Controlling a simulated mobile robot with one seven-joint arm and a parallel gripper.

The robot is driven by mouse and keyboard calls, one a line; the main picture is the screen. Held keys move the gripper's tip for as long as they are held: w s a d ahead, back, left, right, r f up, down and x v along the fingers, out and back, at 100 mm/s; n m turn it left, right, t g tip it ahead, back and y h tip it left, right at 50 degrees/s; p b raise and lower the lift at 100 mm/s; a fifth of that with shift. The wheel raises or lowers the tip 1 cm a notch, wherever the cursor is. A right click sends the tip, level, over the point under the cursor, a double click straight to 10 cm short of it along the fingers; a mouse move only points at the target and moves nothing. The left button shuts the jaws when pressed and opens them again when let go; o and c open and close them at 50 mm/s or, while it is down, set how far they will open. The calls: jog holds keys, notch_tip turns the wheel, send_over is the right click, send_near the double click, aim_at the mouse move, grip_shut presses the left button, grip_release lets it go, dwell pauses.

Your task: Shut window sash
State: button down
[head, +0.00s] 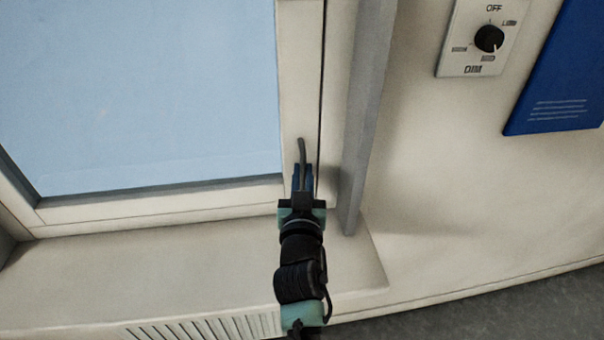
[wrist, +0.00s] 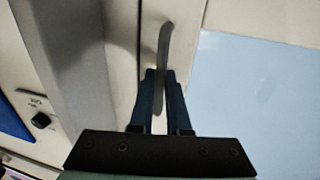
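The window sash (head: 299,85) has a pale frame around a light blue pane (head: 140,90). A thin dark line runs down its right edge, beside the fixed frame (head: 338,100); I cannot tell whether the sash sits flush. A slim grey handle (head: 302,150) stands on the sash's right stile; it also shows in the wrist view (wrist: 164,45). My gripper (head: 302,172) is at the lower part of the handle. In the wrist view its two blue fingers (wrist: 161,75) are close together on either side of the handle, and their tips appear to touch it.
A grey vertical post (head: 368,110) stands just right of the window. A dimmer switch plate (head: 470,62) and a blue panel (head: 565,75) are on the wall farther right. A pale sill (head: 180,275) with a vent grille (head: 205,328) lies below the window.

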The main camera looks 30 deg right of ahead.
jog(key=shift+s+d+r+h, duration=0.1)
jog(key=shift+s+d+h, duration=0.05)
jog(key=shift+d, duration=0.25)
jog(key=shift+s+d+h, duration=0.1)
jog(key=shift+d+h, duration=0.05)
jog(key=shift+d, duration=0.2)
jog(key=c, duration=0.9)
grip_release()
jog(key=shift+d, duration=0.2)
jog(key=shift+a, duration=0.1)
jog(key=shift+a+f, duration=0.15)
jog(key=shift+f, duration=0.05)
jog(key=b+v, duration=0.1)
jog(key=v, duration=0.3)
jog(key=b+v, duration=0.2)
jog(key=v, duration=0.2)
jog(key=b+v, duration=0.1)
jog(key=v, duration=0.3)
jog(key=shift+s+a+r, duration=0.3)
